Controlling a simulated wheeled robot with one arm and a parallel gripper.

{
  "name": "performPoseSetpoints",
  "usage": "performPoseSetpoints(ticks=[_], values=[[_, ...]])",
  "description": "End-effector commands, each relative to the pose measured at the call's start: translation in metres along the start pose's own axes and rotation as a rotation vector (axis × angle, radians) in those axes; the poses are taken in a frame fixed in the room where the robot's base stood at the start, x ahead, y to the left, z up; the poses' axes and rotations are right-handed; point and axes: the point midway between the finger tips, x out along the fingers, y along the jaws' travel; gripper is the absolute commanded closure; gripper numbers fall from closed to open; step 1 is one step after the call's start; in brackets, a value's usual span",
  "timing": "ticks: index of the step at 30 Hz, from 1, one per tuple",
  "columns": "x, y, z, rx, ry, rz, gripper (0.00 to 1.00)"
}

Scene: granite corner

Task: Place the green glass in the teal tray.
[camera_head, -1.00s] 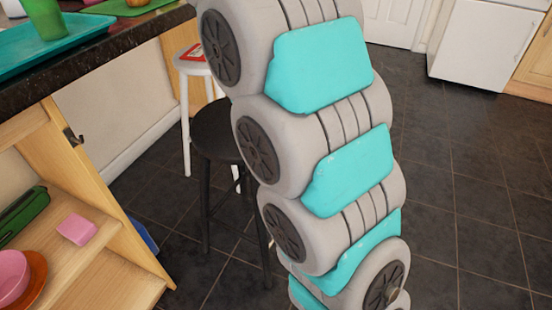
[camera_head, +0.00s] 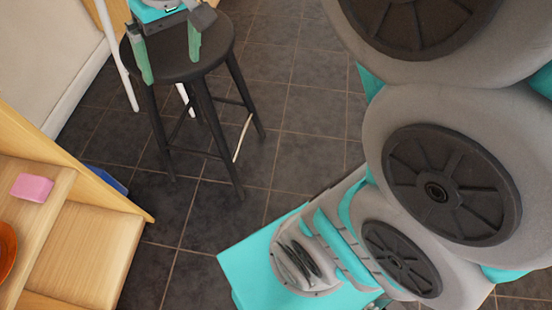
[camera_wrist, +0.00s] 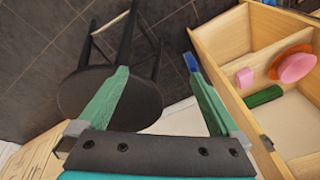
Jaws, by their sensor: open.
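My gripper (camera_head: 170,70) is open and empty, with its two green fingers pointing down over the black stool in the head view. In the wrist view its fingers (camera_wrist: 156,63) are spread apart with floor, stool and a pale wall behind them.
A black stool (camera_head: 207,65) stands below my gripper and also shows in the wrist view (camera_wrist: 80,95). Dark floor tiles (camera_head: 310,110) are clear beside the stool.

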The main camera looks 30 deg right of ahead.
Motion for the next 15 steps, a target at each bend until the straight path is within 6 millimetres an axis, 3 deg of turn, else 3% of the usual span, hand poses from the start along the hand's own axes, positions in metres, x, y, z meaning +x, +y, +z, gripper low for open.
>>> performPoseSetpoints(ticks=[1, 3, 9, 12, 15], values=[[0.012, 0.009, 0.031, 0.034, -0.045, 0.014, 0.00], [0.028, 0.020, 0.069, 0.077, -0.104, 0.036, 0.00], [0.064, 0.041, 0.171, 0.176, -0.247, 0.089, 0.00], [0.075, 0.046, 0.207, 0.206, -0.298, 0.107, 0.00], [0.082, 0.048, 0.229, 0.224, -0.332, 0.117, 0.00]])
